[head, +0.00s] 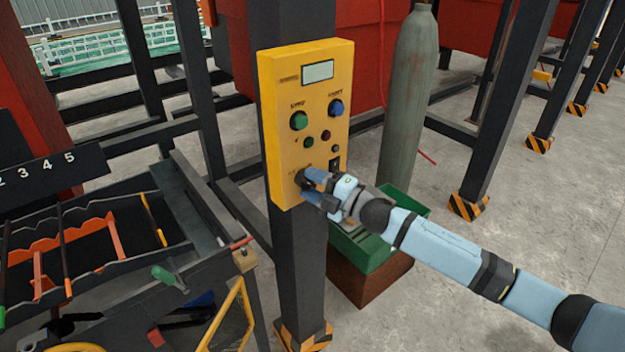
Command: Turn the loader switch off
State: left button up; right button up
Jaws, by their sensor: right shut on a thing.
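A yellow control panel (282,130) is mounted upright on a dark steel post. It has a display (317,71), a green button (298,121) and a blue button (336,108) with small labels above them. Lower down are small dark round lamps and a black switch (335,162). My right gripper (308,186) is at the panel's lower left, shut on a dark knob (301,176). The fingers hide most of this knob, so its setting and label cannot be read. My left gripper is not in view.
A grey gas cylinder (408,100) stands right of the panel, behind a green box (375,250). A workbench with slotted racks (90,245) and tools is at left.

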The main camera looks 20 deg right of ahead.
dwell(0.5)
jog(key=o, duration=0.9)
jog(key=shift+s+d+f, duration=0.1)
jog(key=shift+s+d, duration=0.05)
jog(key=shift+s, duration=0.05)
jog(key=shift+r+b+v, duration=0.15)
jog(key=shift+b+v, duration=0.6)
jog(key=shift+v, duration=2.55)
jog(key=shift+r+b+v, duration=0.1)
jog(key=shift+b+v, duration=0.65)
jog(key=shift+v, duration=2.55)
